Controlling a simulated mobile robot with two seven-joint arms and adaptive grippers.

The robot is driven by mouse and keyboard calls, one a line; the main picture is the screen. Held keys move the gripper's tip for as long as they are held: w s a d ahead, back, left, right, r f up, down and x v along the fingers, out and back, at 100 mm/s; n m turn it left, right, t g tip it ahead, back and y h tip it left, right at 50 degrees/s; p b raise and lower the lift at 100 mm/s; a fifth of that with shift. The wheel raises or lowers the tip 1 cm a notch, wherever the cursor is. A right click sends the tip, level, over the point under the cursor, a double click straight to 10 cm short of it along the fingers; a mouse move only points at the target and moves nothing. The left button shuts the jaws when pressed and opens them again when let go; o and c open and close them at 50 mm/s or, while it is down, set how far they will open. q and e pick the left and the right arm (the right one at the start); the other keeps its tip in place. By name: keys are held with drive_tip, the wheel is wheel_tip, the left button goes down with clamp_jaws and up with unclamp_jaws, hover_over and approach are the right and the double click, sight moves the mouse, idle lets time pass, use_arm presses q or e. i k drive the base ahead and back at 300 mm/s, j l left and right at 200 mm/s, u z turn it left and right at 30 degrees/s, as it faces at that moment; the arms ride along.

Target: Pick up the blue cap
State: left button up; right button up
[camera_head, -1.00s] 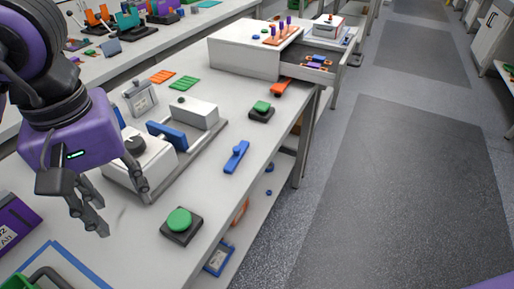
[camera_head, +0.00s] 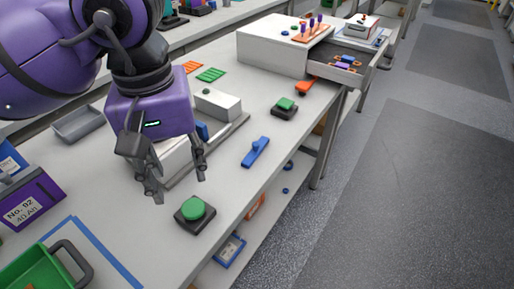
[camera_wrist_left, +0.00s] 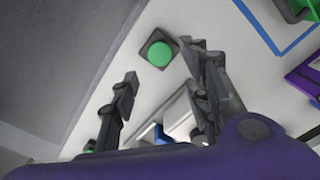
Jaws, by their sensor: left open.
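Several blue pieces are in the head view, and I cannot tell for certain which is the blue cap. A small round blue piece (camera_head: 294,32) lies on top of the white box. A long blue piece with a knob (camera_head: 255,152) lies on the bench near its edge. Small blue rounds (camera_head: 289,165) sit on the lower shelf. My left gripper (camera_head: 180,188) is open and empty above the bench, left of the long blue piece and beside the green button. Its fingers also show open in the left wrist view (camera_wrist_left: 160,62). My right gripper is out of view.
A green button on a black base (camera_head: 195,209) is close to my left gripper. A white device on a grey base (camera_head: 218,104) is partly hidden behind it. A second green button (camera_head: 285,107) and an open drawer (camera_head: 350,62) are farther back. The aisle floor is clear.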

sight(259, 146)
drive_tip(key=i+l, duration=0.35)
drive_tip(key=i+l+u, duration=0.15)
drive_tip(key=i+l, duration=0.15)
drive_tip(key=l, duration=0.15)
